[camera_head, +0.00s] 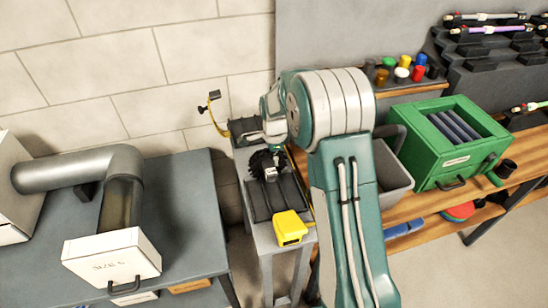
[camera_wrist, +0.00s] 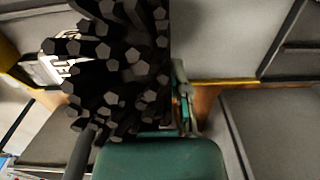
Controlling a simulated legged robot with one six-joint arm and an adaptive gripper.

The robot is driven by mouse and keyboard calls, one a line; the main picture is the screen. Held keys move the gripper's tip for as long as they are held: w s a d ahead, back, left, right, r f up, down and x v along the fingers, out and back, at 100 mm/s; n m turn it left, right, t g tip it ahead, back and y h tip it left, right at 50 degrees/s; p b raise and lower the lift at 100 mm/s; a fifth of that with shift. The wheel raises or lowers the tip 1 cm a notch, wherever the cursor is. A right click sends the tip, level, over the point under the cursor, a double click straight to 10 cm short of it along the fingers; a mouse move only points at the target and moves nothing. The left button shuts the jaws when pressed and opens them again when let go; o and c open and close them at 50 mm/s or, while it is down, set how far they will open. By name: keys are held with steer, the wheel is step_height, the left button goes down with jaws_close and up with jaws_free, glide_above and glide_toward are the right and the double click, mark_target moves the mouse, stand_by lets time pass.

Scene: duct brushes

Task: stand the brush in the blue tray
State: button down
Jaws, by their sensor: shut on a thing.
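The brush shows as a round black bristle head (camera_head: 261,162) over the narrow grey stand in the head view. Its bristles (camera_wrist: 120,65) fill the upper left of the wrist view, close to the camera. My gripper (camera_head: 264,139) is at the far end of my arm, just above the bristle head, and is shut on the brush. Its fingertips and the brush's handle are mostly hidden. A blue object (camera_head: 404,229) lies on the shelf under the wooden bench; I cannot tell whether it is the blue tray.
The narrow stand holds a dark tray (camera_head: 257,203) and a yellow block (camera_head: 290,228). A grey bin (camera_head: 391,168) and a green slatted box (camera_head: 457,142) stand to the right. A grey duct elbow (camera_head: 80,172) and white box (camera_head: 112,260) occupy the left table, with free room beside them.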

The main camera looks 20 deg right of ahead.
steer(key=shift+f, duration=0.55)
steer(key=c, duration=0.6)
jaws_free()
steer(key=shift+r, duration=0.1)
